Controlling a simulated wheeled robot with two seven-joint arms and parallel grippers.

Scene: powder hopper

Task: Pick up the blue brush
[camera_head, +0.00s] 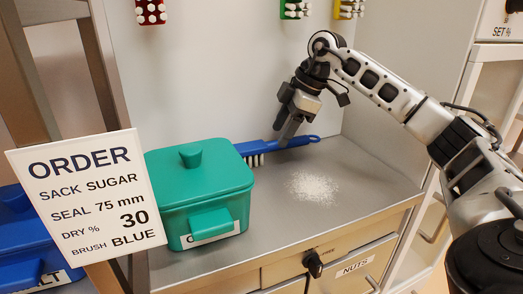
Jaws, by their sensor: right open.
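The blue brush (297,142) lies on the grey counter near the back wall. My right gripper (285,137) reaches down from the upper right to the brush, at the handle near the bristle head. Its jaws are open, and I cannot tell whether they touch the handle. The order card (87,195) reads brush blue. My left gripper is not in view.
The green lidded box (205,190) stands at the counter's left front. White powder (313,187) is spilled in the counter's middle. A blue box (30,250) is at the lower left. Coloured holders, one red (150,12), hang on the wall. The counter's right side is clear.

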